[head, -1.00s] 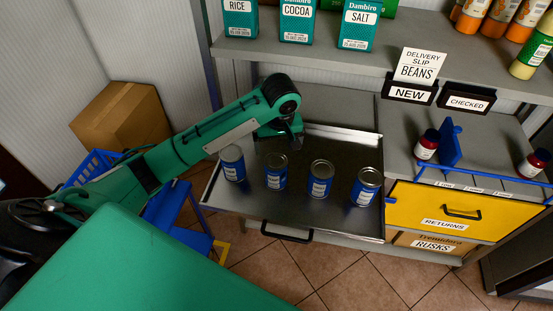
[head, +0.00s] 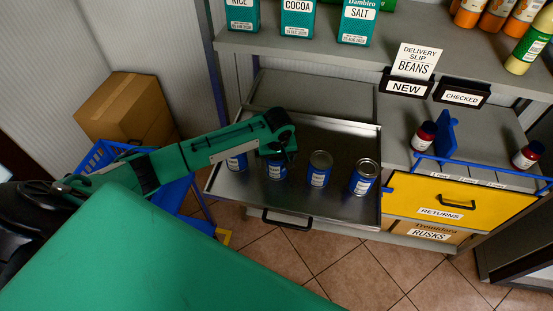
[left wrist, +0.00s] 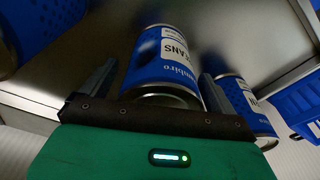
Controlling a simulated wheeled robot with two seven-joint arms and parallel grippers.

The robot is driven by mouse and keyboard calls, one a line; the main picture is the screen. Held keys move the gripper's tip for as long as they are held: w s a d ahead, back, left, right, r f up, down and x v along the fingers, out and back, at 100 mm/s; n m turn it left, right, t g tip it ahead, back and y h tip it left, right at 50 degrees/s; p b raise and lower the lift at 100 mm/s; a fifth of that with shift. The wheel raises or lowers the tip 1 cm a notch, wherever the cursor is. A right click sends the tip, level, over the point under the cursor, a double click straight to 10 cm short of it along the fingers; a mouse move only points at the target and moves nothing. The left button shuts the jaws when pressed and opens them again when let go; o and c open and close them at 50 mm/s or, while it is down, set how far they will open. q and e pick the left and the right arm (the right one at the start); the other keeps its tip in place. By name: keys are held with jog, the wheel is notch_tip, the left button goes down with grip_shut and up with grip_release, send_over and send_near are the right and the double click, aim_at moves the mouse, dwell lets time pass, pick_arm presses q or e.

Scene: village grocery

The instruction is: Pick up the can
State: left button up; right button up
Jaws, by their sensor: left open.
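Four blue cans stand in a row on a metal tray (head: 330,208). My left gripper (head: 285,156) is over the second can from the left (head: 276,172) and partly hides it. In the left wrist view that can (left wrist: 163,60), with "BEANS" on its label, lies between the two open fingers, not visibly gripped. The leftmost can (head: 236,163) is partly behind my arm; it shows at right in the wrist view (left wrist: 240,100). The third can (head: 320,170) and the rightmost can (head: 364,177) stand clear. My right gripper is not in view.
A yellow "RETURNS" drawer (head: 440,205) and red-labelled jars (head: 424,136) are right of the tray. A "BEANS" slip (head: 416,62) stands behind. A blue crate (head: 100,160) and a cardboard box (head: 128,107) are at left. Neighbouring cans stand close beside the gripper.

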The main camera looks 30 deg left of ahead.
pick_arm(q)
jog(key=shift+f, duration=0.15)
jog(key=c, duration=1.4)
jog(key=shift+r, duration=0.2)
